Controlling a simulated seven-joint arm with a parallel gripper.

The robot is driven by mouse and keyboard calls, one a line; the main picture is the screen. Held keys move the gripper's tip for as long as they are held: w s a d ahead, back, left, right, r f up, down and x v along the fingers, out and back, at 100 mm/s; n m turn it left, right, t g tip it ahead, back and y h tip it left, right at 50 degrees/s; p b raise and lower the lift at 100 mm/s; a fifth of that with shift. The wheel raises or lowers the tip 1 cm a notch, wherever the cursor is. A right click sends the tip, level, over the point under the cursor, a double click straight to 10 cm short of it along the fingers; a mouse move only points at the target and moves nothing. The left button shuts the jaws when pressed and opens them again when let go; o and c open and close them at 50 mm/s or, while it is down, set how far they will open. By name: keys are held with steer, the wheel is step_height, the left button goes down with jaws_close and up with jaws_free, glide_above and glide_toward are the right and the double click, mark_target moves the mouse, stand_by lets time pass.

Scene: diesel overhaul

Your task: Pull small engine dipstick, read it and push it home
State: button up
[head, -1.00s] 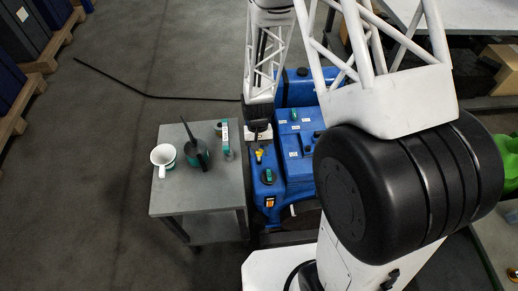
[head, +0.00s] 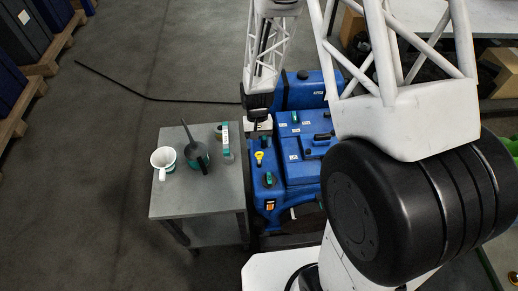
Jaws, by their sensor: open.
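The blue small engine (head: 300,165) stands right of the grey table in the head view. A yellow handle, which looks like the dipstick's (head: 259,156), sits on its left part near the back. Its shaft is not visible, so it looks seated. My gripper (head: 258,127) is just behind the yellow handle in the picture, apart from it and holding nothing I can see. Its fingers are small and partly hidden below the wrist.
A grey table (head: 180,205) at left holds a white mug (head: 163,158), a dark oil can (head: 196,153) and a small upright green-and-white item (head: 226,140). A black cable lies on the floor behind. My own arm hides the engine's right side.

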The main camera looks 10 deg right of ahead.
mark_target(259, 152)
steer(key=v, duration=0.3)
steer(key=c, duration=0.4)
steer(key=shift+o, duration=0.2)
steer(key=n+t, duration=0.1)
steer(key=n, duration=0.3)
steer(key=s+n+t, duration=0.1)
steer(key=n, duration=0.4)
steer(key=s+n+t, duration=0.1)
steer(key=n, duration=0.4)
steer(key=shift+s+r, duration=0.1)
steer(key=shift+s, duration=0.15)
steer(key=n, duration=0.1)
steer(key=n+t, duration=0.1)
steer(key=n, duration=0.2)
steer(key=shift+s+r, duration=0.1)
steer(key=shift+s, duration=0.15)
